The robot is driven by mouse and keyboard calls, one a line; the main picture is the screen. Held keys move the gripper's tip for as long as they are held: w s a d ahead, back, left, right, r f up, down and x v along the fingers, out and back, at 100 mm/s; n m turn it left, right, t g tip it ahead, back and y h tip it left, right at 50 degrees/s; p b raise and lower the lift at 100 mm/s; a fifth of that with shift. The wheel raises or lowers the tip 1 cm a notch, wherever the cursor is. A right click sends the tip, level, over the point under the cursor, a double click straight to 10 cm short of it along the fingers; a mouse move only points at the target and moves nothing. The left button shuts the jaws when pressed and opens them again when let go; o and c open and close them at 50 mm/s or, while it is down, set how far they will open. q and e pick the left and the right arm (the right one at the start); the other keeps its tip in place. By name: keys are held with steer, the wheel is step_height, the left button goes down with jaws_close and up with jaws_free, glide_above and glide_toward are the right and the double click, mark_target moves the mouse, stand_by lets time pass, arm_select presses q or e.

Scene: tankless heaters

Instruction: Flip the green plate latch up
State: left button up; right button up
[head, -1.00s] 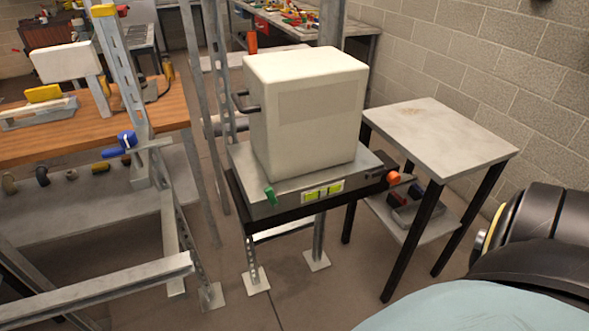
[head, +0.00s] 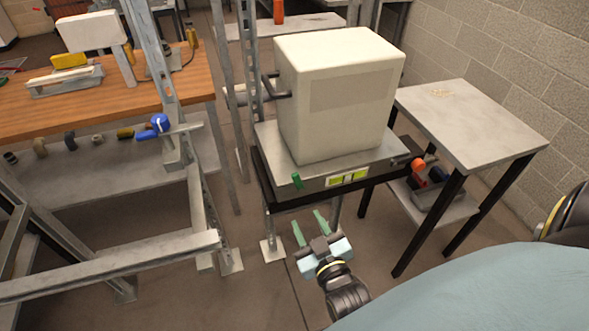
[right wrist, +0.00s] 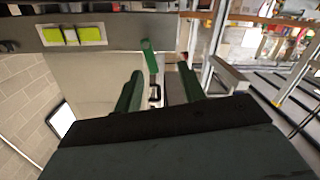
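The green plate latch (head: 297,180) is a small tab on the front left of the grey base plate (head: 270,146) under a white box. It also shows in the right wrist view (right wrist: 150,58), roughly in line with the gap between my fingers and beyond their tips. My right gripper (head: 309,222) is in front of and below the plate's front edge. Its two green fingers are spread, with nothing between them, and it stands apart from the latch. It also shows in the right wrist view (right wrist: 160,80). My left gripper is not in view.
A grey side table (head: 475,120) stands to the right. Metal frame bars (head: 110,265) are at the left. The floor before the plate is clear.

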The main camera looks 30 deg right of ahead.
mark_target(297, 181)
steer(key=shift+t+h, duration=0.3)
steer(key=shift+h, duration=0.1)
steer(key=r+b+x, duration=0.1)
steer(key=x, duration=0.3)
steer(key=r+b+x, duration=0.1)
steer(key=b+x, duration=0.1)
steer(key=x, duration=0.2)
steer(key=d+r+b+x, duration=0.1)
steer(key=b+x, duration=0.1)
steer(key=x, duration=0.2)
steer(key=shift+b+x, duration=0.4)
steer(key=shift+x, duration=0.35)
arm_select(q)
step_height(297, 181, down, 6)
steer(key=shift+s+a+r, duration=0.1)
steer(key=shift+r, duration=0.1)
arm_select(e)
steer(key=shift+r, duration=0.1)
